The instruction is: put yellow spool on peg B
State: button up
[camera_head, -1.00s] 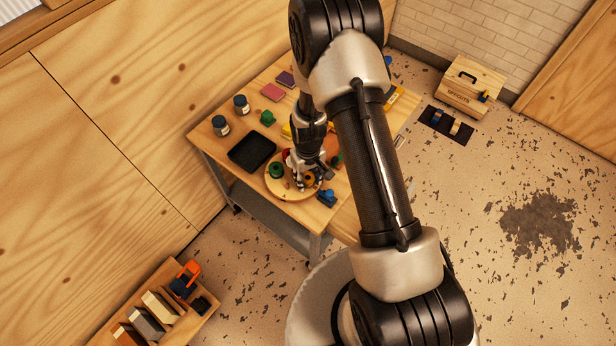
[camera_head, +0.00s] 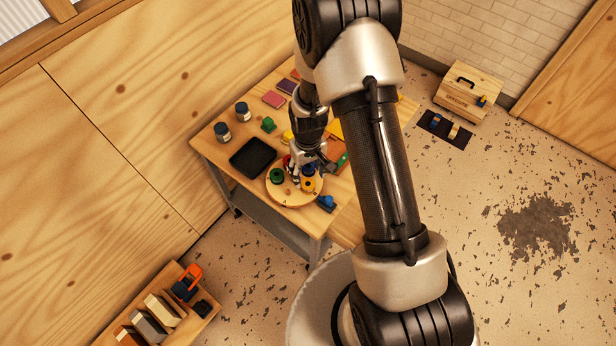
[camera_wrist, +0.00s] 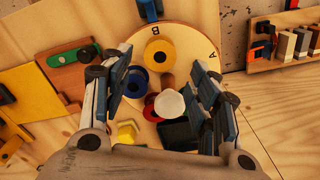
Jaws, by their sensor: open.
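The yellow spool (camera_head: 307,185) sits on the round wooden board (camera_head: 284,195), near its front right edge. In the wrist view the yellow spool (camera_wrist: 161,48) lies right beside the letter B, its round face up with a dark centre; I cannot tell whether a peg runs through it. My gripper (camera_wrist: 163,80) is open and empty, its fingers apart on either side of the board's middle. In the head view my gripper (camera_head: 303,172) is just behind the yellow spool, clear of it as far as I can see. Peg B itself is not distinguishable.
A red piece (camera_wrist: 149,108) and a white round piece (camera_wrist: 169,104) show between my fingers. A black tray (camera_head: 252,157) and a blue object (camera_head: 327,203) flank the board.

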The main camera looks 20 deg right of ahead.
jog(key=s+r+t+p, duration=0.1)
jog(key=s+r, duration=0.1)
jog(key=r, duration=1.1)
jog(key=s+r+t, duration=0.1)
jog(key=s+r, duration=0.2)
jog(key=r, duration=1)
jog(key=s+r+m+t, duration=0.1)
jog(key=s+r, duration=0.5)
jog(key=s, duration=0.2)
jog(key=s+r+t, duration=0.1)
jog(key=s+r, duration=0.4)
jog(key=s, duration=0.3)
jog(key=shift+s+r+m+t, duration=0.25)
jog(key=shift+r+m+t, duration=0.05)
jog(key=shift+r+m, duration=0.1)
